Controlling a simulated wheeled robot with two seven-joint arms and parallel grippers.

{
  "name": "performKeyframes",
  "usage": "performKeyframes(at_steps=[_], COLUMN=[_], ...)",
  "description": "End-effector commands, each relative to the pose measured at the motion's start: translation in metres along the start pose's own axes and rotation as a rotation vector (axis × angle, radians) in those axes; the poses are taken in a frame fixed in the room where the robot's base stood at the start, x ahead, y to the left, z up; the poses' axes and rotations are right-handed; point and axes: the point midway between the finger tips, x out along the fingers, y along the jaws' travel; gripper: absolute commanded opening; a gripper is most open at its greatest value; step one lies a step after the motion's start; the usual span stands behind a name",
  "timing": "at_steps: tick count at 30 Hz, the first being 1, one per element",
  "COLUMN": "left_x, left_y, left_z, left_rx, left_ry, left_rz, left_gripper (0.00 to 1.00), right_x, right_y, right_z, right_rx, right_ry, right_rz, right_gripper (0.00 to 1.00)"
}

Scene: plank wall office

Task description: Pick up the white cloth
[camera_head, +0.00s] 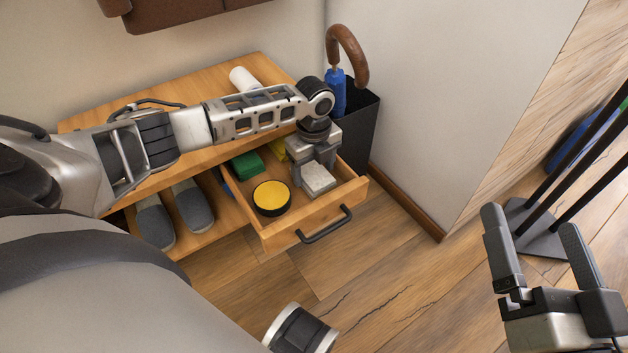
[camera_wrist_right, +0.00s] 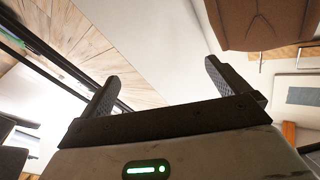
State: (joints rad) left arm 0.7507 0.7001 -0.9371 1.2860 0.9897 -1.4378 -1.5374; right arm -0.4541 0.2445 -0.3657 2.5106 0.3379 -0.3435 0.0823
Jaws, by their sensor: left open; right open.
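The white cloth (camera_head: 318,178) looks like a small folded, pale grey-white block in the right part of the open drawer (camera_head: 286,238). My left gripper (camera_head: 311,170) points down into the drawer, directly at the cloth, with its fingers open. The fingers hide part of the cloth, and I cannot tell whether they touch it. My right gripper (camera_head: 536,240) is open and empty at the lower right, far from the drawer. It also shows open and empty in the right wrist view (camera_wrist_right: 168,88).
The drawer also holds a round yellow-topped tin (camera_head: 271,197), a green item (camera_head: 247,166) and a yellow item (camera_head: 277,150). Grey shoes (camera_head: 193,206) sit on the shelf left of it. A dark bin (camera_head: 359,125) with an umbrella (camera_head: 349,52) stands behind. Black poles (camera_head: 575,165) rise beside my right gripper.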

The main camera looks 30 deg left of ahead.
Motion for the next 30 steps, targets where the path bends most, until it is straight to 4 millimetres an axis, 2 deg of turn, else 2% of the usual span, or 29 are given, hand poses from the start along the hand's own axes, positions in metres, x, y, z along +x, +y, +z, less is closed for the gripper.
performKeyframes(at_steps=[6,7,10,11,23,25,28,30], left_x=[0.001,0.001,0.001,0.001,-0.004,-0.009,-0.019,-0.038], left_y=[0.000,0.000,0.000,0.000,-0.001,0.000,-0.001,-0.001], left_z=[0.000,0.000,0.000,0.000,0.000,0.000,0.000,0.000], left_rx=[0.000,0.000,0.000,0.000,0.000,0.000,-0.001,-0.001], left_ry=[0.000,0.000,0.000,0.000,0.000,0.000,0.000,0.000], left_rz=[-0.001,-0.001,-0.001,-0.001,-0.001,-0.001,-0.001,-0.004], left_gripper=[0.70,0.67,0.39,0.36,0.36,0.36,0.36,0.36], right_x=[0.001,0.001,0.001,0.001,0.001,-0.001,-0.009,-0.014], right_y=[0.000,0.000,0.000,0.000,-0.002,-0.003,-0.003,-0.006], right_z=[-0.002,-0.002,-0.002,-0.002,-0.003,0.000,0.017,0.022], right_rx=[-0.012,-0.011,-0.011,-0.011,0.001,0.028,0.133,0.168], right_ry=[0.010,0.010,0.010,0.009,-0.002,-0.031,-0.118,-0.182], right_rz=[-0.003,-0.003,-0.002,-0.002,-0.004,0.001,0.035,0.056], right_gripper=[1.00,1.00,1.00,1.00,1.00,1.00,1.00,1.00])
